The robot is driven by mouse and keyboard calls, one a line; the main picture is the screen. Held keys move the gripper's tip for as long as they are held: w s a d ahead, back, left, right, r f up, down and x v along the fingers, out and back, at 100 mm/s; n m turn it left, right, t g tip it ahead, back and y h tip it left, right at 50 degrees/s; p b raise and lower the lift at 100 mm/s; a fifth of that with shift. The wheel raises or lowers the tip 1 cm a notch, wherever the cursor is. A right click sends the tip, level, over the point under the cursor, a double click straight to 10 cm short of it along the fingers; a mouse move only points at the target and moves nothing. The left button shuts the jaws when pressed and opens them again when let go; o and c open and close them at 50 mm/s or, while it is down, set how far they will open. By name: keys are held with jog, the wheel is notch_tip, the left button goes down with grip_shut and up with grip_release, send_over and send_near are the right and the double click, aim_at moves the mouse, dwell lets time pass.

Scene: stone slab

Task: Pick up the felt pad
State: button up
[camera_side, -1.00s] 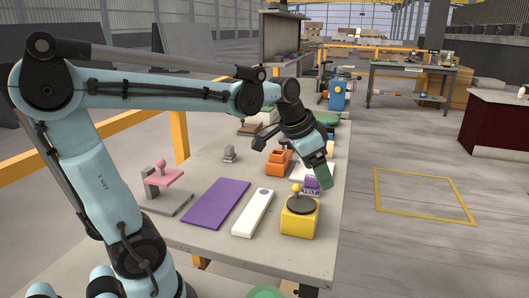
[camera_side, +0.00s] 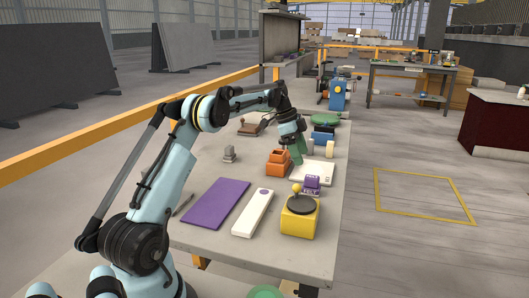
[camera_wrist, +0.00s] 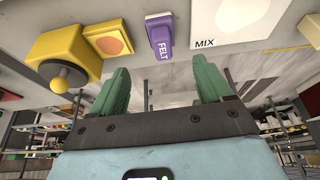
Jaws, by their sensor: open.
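A small purple block (camera_wrist: 160,38) marked FELT shows at the top middle of the wrist view. In the side view the purple block (camera_side: 311,185) sits on the bench behind the yellow box, at the front edge of a white board. My gripper (camera_side: 297,155) is above the bench, beyond the purple block and beside the orange holder. In the wrist view my gripper (camera_wrist: 162,82) has its two green fingers wide apart with nothing between them. The purple block appears beyond the gap, apart from the fingers.
The yellow box (camera_side: 299,216) with a black disc and yellow knob stands at the near right. An orange holder (camera_side: 278,163) is left of the gripper. A white board (camera_wrist: 235,20) reads MIX. A purple mat (camera_side: 215,203) and a white strip (camera_side: 253,213) lie flat nearby.

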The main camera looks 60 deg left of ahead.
aim_at(309, 176)
jog(key=x, duration=1.2)
jog(key=shift+w+f, duration=0.1)
jog(key=shift+f, duration=0.05)
jog(key=c, duration=1.2)
